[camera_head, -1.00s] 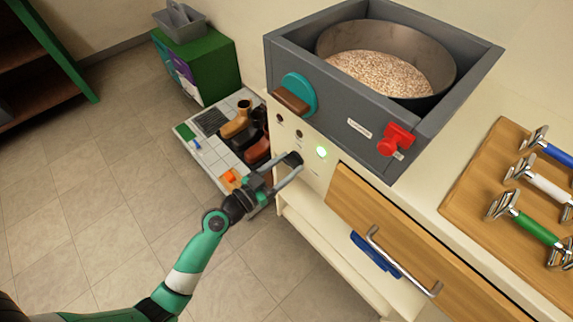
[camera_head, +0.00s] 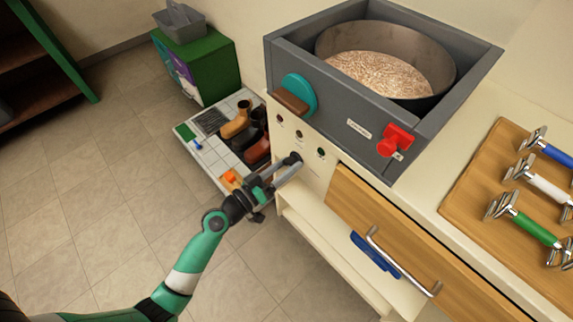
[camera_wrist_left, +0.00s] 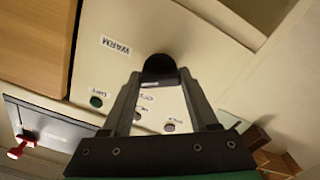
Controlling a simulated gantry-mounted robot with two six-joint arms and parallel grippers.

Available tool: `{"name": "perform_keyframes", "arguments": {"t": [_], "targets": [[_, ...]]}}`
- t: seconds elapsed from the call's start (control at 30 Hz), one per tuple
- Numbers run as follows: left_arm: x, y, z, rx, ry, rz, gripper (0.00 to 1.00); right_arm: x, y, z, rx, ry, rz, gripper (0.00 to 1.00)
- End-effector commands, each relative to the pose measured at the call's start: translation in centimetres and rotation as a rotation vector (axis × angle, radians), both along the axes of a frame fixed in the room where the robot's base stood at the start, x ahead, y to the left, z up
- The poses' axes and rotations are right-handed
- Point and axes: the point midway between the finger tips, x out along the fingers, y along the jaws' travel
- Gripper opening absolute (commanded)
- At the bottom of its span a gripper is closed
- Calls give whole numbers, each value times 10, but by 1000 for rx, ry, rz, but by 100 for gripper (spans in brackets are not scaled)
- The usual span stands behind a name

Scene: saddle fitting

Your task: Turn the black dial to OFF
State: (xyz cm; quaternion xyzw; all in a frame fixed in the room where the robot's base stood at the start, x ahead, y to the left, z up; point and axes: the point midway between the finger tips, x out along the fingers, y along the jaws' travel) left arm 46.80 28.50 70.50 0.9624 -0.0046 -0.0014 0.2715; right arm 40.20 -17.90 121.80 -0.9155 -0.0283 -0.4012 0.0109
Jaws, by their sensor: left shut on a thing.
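The black dial (camera_head: 293,158) sits on the cream front panel of the grey-topped unit, below a row of small lamps. My left gripper (camera_head: 288,166) is shut on it, with the fingers reaching to the panel from the lower left. In the left wrist view the dial (camera_wrist_left: 158,66) shows dark between the fingertips (camera_wrist_left: 160,78). A WARM label (camera_wrist_left: 116,46) is readable beside it; other small labels are partly hidden by the gripper. I cannot read the dial's pointer or an OFF mark. The lamps, including the green one (camera_head: 321,153), look unlit. My right gripper is not in view.
A wooden drawer (camera_head: 375,210) with a metal handle lies right of the panel. A teal disc with a brown handle (camera_head: 298,94) and a red valve (camera_head: 394,140) are on the grey housing above. Boots stand on a floor mat (camera_head: 215,150) behind the arm.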

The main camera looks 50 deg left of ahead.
Motion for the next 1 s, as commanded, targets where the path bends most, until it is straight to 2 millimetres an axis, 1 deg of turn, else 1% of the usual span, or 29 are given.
{"name": "perform_keyframes", "arguments": {"t": [0.7,1.0], "targets": [[0,0,2,-676,6,1,4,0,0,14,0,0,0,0],[0,0,1,-901,7,0,4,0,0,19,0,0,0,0]]}}
